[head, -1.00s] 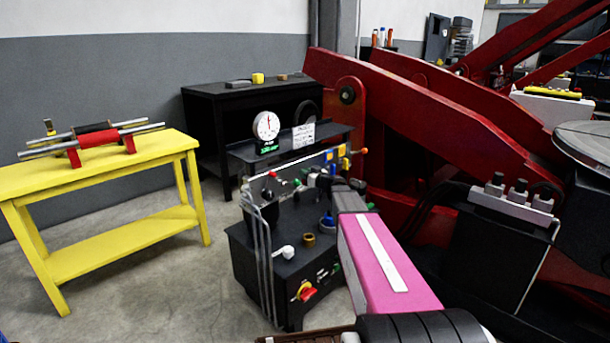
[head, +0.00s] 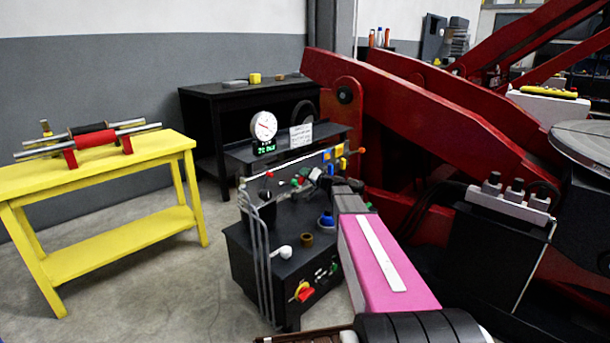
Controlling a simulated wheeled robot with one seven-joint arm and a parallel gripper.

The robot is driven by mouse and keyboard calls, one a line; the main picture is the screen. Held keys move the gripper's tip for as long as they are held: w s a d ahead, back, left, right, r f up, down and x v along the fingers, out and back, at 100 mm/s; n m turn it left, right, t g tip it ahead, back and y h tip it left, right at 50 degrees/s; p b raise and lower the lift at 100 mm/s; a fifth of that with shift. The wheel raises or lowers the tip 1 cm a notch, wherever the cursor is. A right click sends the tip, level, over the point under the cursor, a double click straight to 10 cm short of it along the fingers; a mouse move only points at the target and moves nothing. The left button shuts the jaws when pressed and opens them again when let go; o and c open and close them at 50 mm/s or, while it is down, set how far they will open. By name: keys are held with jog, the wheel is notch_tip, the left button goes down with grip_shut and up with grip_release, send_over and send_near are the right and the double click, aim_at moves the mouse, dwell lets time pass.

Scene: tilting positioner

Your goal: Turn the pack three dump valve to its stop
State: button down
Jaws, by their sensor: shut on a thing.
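A black hydraulic unit (head: 262,240) stands in the middle, with a row of small coloured valve handles along its upper panel. A red handle (head: 269,174) and a green handle (head: 304,171) show at the left of the row. My gripper (head: 319,179), at the end of my pink arm, is at the right part of this row. It is shut on a small valve handle there, mostly hidden by the gripper; its label cannot be read. A round white gauge (head: 264,125) on top has its needle tilted up to the left, above a green-lit display (head: 264,146).
Grey upright pipes (head: 262,265) stand at the unit's front left. A red and yellow knob (head: 304,291) is low on its front. A yellow bench (head: 100,160) is at left, red machine arms (head: 430,110) at right. Floor between bench and unit is clear.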

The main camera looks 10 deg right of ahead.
jog(key=m, duration=0.3)
jog(key=f+m, duration=0.1)
jog(key=shift+w+d+m, duration=0.15)
jog(key=shift+d+m, duration=0.1)
jog(key=shift+m, duration=0.05)
jog(key=shift+f+m, duration=0.25)
jog(key=shift+m, duration=0.65)
jog(key=shift+f+m, duration=0.25)
jog(key=shift+m, duration=0.65)
jog(key=c, duration=1.1)
grip_release()
jog(key=v, duration=1.1)
jog(key=shift+w, duration=0.1)
